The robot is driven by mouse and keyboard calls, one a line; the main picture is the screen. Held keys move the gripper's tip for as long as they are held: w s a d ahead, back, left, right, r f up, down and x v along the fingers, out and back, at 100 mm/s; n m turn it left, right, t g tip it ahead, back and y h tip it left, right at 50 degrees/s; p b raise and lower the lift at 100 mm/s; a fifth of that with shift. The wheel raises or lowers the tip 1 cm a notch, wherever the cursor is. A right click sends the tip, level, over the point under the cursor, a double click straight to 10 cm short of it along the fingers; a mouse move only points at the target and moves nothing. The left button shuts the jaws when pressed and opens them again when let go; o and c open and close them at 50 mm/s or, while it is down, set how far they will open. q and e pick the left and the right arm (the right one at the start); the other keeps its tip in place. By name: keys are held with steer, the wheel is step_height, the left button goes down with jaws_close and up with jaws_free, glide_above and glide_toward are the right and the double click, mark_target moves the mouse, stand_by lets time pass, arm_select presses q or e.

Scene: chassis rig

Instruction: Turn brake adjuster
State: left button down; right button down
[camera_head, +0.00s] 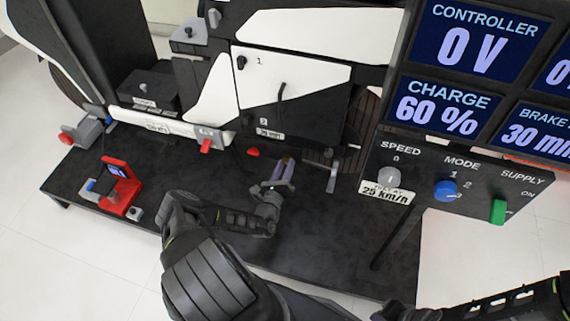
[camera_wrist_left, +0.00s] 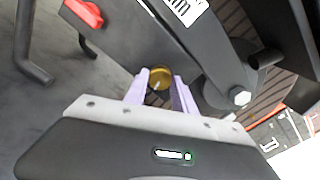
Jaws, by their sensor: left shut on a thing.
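The brake adjuster appears as a small gold round knob (camera_wrist_left: 160,76) on the dark vehicle frame in the left wrist view. My left gripper (camera_wrist_left: 160,92) has its two pale purple fingers on either side of the knob, shut on it.
A control panel (camera_head: 440,188) with speed, mode and supply knobs stands at the right, below screens reading 60 % and 30 mm. A red tool (camera_head: 122,190) sits on the black platform (camera_head: 75,180) at left. A grey pedal-like lever (camera_head: 332,178) hangs close right of my gripper.

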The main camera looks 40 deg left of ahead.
arm_select(q)
steer(key=shift+m+p, duration=0.4)
steer(key=shift+m, duration=0.8)
steer(key=c, duration=1)
jaws_free()
steer(key=shift+c, duration=0.2)
steer(key=p+v, duration=0.1)
steer(key=v, duration=0.6)
steer(key=shift+s+d, duration=0.15)
steer(key=shift+s, duration=0.25)
